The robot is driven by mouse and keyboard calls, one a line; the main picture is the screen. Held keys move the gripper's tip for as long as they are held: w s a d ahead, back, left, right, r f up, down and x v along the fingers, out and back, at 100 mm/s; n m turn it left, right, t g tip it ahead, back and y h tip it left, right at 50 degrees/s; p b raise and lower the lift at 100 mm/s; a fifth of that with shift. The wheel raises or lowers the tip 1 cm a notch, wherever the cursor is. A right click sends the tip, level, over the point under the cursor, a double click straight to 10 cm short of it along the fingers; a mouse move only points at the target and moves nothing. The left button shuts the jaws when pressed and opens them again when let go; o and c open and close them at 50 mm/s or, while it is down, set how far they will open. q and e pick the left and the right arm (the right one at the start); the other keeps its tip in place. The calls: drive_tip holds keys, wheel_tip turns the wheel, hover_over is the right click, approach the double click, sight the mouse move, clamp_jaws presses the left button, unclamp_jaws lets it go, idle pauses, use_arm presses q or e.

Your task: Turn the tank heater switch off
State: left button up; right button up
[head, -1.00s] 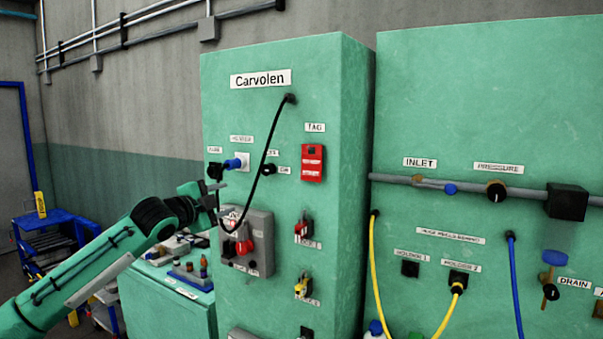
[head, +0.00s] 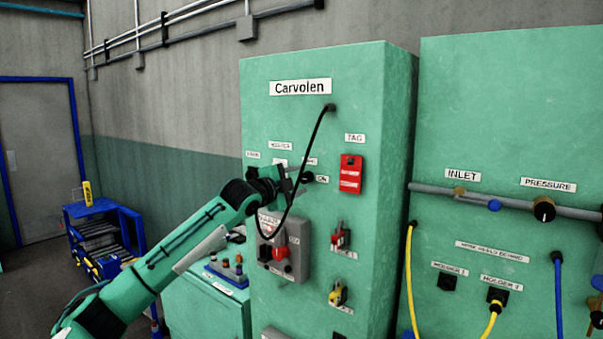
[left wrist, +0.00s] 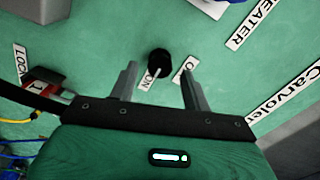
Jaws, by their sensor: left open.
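The heater switch looks to be a small black rotary knob (head: 308,177) on the green Carvolen cabinet, beside an ON label (head: 322,179). In the left wrist view the knob (left wrist: 159,62) has a white pointer line directed toward the ON label (left wrist: 147,80); a partly hidden label (left wrist: 187,69) lies on its other side. My left gripper (head: 290,182) is at the cabinet front, just left of the knob in the head view. In the left wrist view its two fingers (left wrist: 160,68) are open, one on each side of the knob, with gaps to it. My right gripper is not in view.
A black cable (head: 318,135) hangs in front of the cabinet close to my gripper. A grey box with a red knob (head: 280,249) is below, and a red tag holder (head: 351,173) is right of the knob. Lockout pieces (head: 341,236) hang lower down.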

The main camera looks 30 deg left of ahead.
sight(306, 178)
use_arm(q)
drive_tip(key=shift+w+r, duration=0.15)
drive_tip(key=shift+w, duration=0.5)
drive_tip(key=shift+w+d+f+p, duration=0.15)
drive_tip(key=shift+w+p, duration=0.25)
drive_tip(key=shift+w, duration=0.4)
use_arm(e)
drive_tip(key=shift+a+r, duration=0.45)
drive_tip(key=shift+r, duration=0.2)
use_arm(q)
drive_tip(key=c, duration=1)
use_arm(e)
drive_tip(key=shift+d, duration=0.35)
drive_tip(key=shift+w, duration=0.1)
